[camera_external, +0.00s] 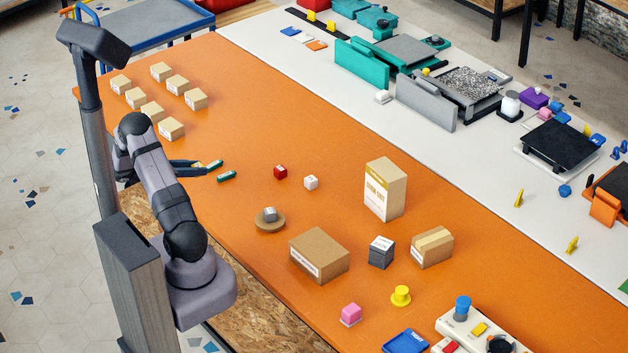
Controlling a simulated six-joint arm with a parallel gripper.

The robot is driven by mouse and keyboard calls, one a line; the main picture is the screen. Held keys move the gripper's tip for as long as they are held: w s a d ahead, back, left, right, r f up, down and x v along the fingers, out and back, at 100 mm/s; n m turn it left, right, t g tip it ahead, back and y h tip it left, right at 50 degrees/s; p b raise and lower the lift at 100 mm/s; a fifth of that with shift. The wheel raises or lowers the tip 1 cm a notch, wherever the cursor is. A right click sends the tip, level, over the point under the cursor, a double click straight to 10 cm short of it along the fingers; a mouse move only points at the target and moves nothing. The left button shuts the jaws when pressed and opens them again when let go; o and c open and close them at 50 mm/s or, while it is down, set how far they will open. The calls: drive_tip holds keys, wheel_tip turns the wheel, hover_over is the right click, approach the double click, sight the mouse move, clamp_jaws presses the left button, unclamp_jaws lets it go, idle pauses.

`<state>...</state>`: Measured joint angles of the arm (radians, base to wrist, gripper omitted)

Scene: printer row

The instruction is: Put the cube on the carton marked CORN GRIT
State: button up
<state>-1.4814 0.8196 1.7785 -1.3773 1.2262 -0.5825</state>
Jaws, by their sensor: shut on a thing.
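My gripper (220,171) is low over the left part of the orange table, its green-tipped fingers pointing right. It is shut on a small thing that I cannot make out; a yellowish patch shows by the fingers. A tall carton (385,188) with a white and yellow printed front stands upright right of centre; its lettering seems to read CORN GRIT.
A low, wide carton (319,255) and a taped carton (431,247) stand near the tall carton. Several small cartons (171,128) stand in rows at the far left. A pink block (350,313) and yellow knob (401,295) are nearer the front. Table behind the red cube is clear.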

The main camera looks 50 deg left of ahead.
drive_tip(key=w+d+r+m+g+h+b, duration=0.15)
drive_tip(key=w+d+m+h, duration=0.5)
drive_tip(key=w+d, duration=1.2)
drive_tip(key=w+d+r+m+g+h, duration=0.1)
drive_tip(key=w+d+r+m+g, duration=0.2)
drive_tip(key=d, duration=0.5)
drive_tip(key=w+d+r+h, duration=0.2)
drive_tip(key=w+d, duration=0.3)
drive_tip(key=d, duration=0.2)
drive_tip(key=w+d+r+m+g+h, duration=0.1)
drive_tip(key=w+d+r+m+g, duration=0.2)
drive_tip(key=d, duration=0.5)
wheel_tip(320, 180, up, 6)
drive_tip(key=n+t+y, duration=0.6)
drive_tip(key=n+t, duration=0.1)
drive_tip(key=n, duration=0.2)
hover_over(376, 165)
drive_tip(key=shift+f+b, duration=0.1)
drive_tip(key=shift+b, duration=0.25)
drive_tip(key=shift+f, duration=0.1)
drive_tip(key=shift+g, duration=0.25)
drive_tip(key=shift+f, duration=4.9)
drive_tip(key=shift+f, duration=0.25)
